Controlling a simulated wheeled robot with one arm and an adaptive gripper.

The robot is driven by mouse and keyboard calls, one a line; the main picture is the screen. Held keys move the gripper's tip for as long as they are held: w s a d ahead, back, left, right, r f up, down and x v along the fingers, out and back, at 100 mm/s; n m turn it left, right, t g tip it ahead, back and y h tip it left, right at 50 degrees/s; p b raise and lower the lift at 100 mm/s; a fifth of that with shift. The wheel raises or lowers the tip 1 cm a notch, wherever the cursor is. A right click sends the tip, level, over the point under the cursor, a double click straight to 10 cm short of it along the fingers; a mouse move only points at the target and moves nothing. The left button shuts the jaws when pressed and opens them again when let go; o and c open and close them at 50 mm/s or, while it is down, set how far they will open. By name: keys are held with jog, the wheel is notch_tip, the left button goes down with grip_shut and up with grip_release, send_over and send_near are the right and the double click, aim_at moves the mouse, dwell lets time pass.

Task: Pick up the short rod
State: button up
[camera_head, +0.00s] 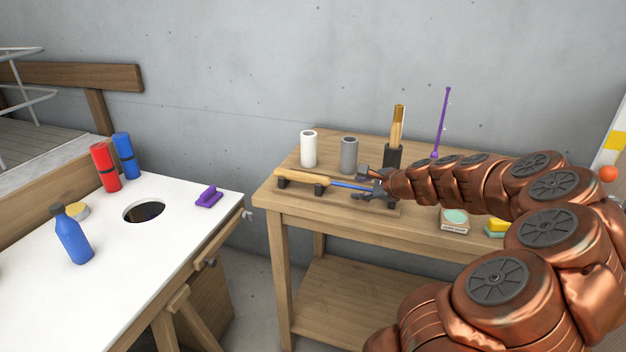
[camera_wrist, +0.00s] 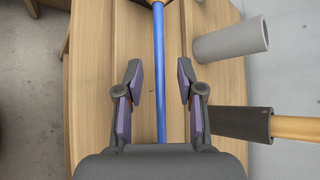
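A short rod with a wooden handle and a thin blue shaft (camera_head: 345,185) lies across a low wooden rack on the workbench. In the wrist view the blue shaft (camera_wrist: 159,75) runs lengthwise between my two open fingers, and its lower end is hidden behind the gripper body. My gripper (camera_head: 374,188) is over the right part of the shaft; in the wrist view the gripper (camera_wrist: 158,85) has a clear gap on each side of it. I cannot tell how high the fingers are above the shaft. Nothing is held.
A white cylinder (camera_head: 308,149) and a grey cylinder (camera_head: 349,154) stand behind the rack. A dark holder (camera_head: 393,157) with wooden pieces and a thin purple rod (camera_head: 441,125) stand further right. A small box (camera_head: 454,221) is near the front. A white-topped table (camera_head: 120,270) is left.

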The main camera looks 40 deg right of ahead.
grip_shut()
jog(key=shift+r, duration=0.15)
dwell(0.4)
